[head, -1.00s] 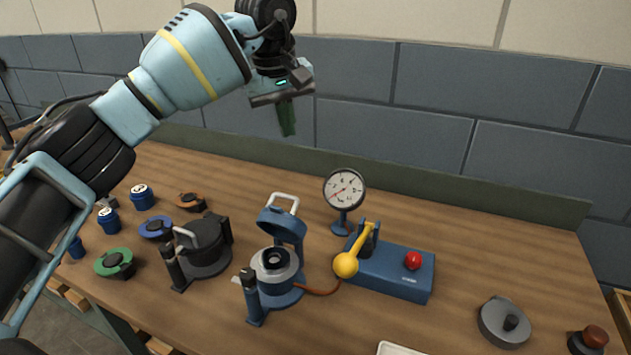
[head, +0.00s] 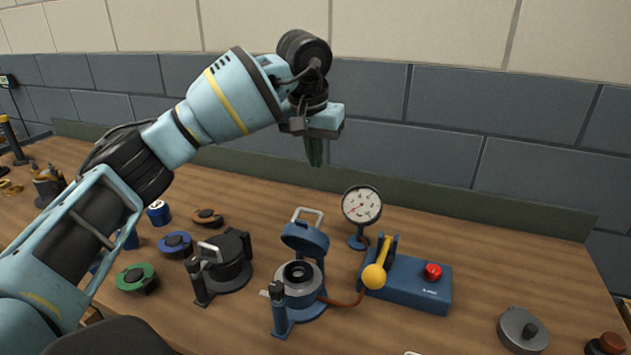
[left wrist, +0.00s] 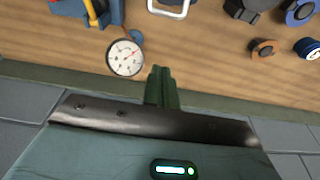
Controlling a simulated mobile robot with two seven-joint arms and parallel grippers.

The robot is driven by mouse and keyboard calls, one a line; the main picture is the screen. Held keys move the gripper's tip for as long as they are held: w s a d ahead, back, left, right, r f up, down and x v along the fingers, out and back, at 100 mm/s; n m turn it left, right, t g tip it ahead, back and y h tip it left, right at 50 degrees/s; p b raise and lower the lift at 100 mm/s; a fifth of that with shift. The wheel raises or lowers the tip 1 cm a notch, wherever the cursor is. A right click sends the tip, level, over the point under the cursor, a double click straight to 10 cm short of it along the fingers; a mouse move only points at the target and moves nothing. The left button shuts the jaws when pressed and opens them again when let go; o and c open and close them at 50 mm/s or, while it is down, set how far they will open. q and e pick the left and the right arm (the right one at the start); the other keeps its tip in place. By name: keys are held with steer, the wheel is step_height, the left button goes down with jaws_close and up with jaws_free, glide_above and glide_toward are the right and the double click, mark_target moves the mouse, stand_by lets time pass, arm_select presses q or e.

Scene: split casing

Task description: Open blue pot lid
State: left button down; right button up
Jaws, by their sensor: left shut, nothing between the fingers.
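The blue pot (head: 299,284) stands on the bench near the middle of the head view. Its blue lid (head: 305,239) is raised and tilted back on the rear hinge, with a pale handle (head: 308,214) on it, and the pot's round opening shows. In the left wrist view the pale handle (left wrist: 168,9) shows at the top edge. My left gripper (head: 315,155) hangs above and behind the lid, clear of it, with its green fingers together and empty. It also shows in the left wrist view (left wrist: 160,72). My right gripper is in neither view.
A dark pot (head: 220,262) stands left of the blue pot. A dial gauge (head: 361,206) and a blue box (head: 408,283) with a yellow-knobbed lever stand to the right, linked by a hose. A grey disc (head: 522,331) lies far right. A wall rises behind the bench.

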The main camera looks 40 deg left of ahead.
mark_target(309, 232)
arm_select(q)
step_height(309, 232, down, 9)
steer(key=s+p, duration=0.1)
steer(key=s, duration=0.1)
steer(key=shift+d+p, duration=0.15)
steer(key=shift+p, duration=0.25)
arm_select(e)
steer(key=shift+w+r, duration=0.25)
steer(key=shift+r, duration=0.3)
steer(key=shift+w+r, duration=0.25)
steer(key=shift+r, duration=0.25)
arm_select(q)
steer(key=shift+r, duration=0.1)
